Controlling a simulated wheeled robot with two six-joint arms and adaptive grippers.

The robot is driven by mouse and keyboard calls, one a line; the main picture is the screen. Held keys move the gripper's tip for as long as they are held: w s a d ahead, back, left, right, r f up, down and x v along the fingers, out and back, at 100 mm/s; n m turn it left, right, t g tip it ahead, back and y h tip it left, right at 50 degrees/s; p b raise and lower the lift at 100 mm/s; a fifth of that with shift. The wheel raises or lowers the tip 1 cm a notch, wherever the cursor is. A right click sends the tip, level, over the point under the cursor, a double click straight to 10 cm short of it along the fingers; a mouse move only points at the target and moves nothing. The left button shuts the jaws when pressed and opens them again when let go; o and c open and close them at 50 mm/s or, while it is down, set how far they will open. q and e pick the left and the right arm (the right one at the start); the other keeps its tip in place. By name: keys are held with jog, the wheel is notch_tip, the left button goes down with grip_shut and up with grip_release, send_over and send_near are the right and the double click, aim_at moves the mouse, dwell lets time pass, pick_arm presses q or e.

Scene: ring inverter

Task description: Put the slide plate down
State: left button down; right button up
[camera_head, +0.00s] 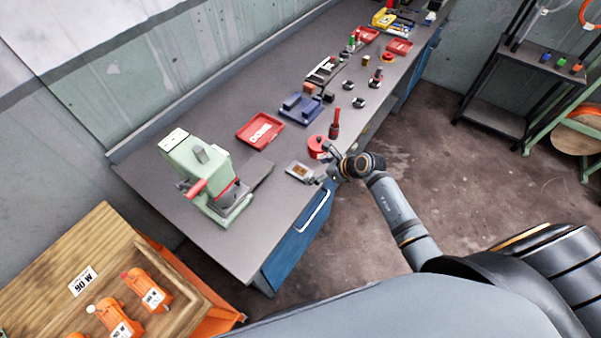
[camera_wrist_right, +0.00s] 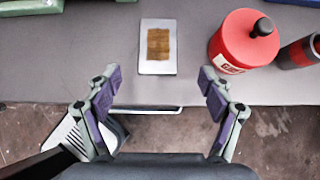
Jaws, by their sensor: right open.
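The slide plate (camera_head: 300,171) is a small light-grey plate with a brown patch. It lies flat on the grey workbench top (camera_head: 200,221) near the front edge. In the right wrist view the plate (camera_wrist_right: 158,47) lies on the bench beyond the fingertips, centred between them and apart from both. My right gripper (camera_wrist_right: 158,84) is open and empty, with purple-padded fingers spread wide. In the head view the right gripper (camera_head: 323,164) is at the bench's front edge, just right of the plate. My left gripper is not in view.
A red lidded pot (camera_head: 318,147) stands close right of the plate; it also shows in the right wrist view (camera_wrist_right: 240,45). A red-handled tool (camera_head: 335,125) is behind it. A green press (camera_head: 205,175) stands left. A red tray (camera_head: 260,130) and blue fixture (camera_head: 301,108) lie farther back.

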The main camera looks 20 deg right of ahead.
aim_at(301, 171)
jog(key=shift+x, duration=0.75)
jog(key=shift+w+a+f, duration=0.1)
jog(key=shift+w+a, duration=0.05)
jog(key=shift+a, duration=0.15)
jog(key=b+x, duration=0.3)
jog(key=x, duration=0.1)
jog(key=shift+d+f, duration=0.1)
jog(key=shift+w+a+f, duration=0.25)
jog(key=shift+w+a, duration=0.05)
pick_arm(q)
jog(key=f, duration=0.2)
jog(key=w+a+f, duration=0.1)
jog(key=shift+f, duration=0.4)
pick_arm(e)
jog(key=shift+r, duration=0.1)
jog(key=shift+s+d, duration=0.1)
jog(key=shift+s, duration=0.05)
jog(key=c, duration=0.5)
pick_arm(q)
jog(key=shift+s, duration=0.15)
pick_arm(e)
jog(key=shift+r, duration=0.1)
grip_shut()
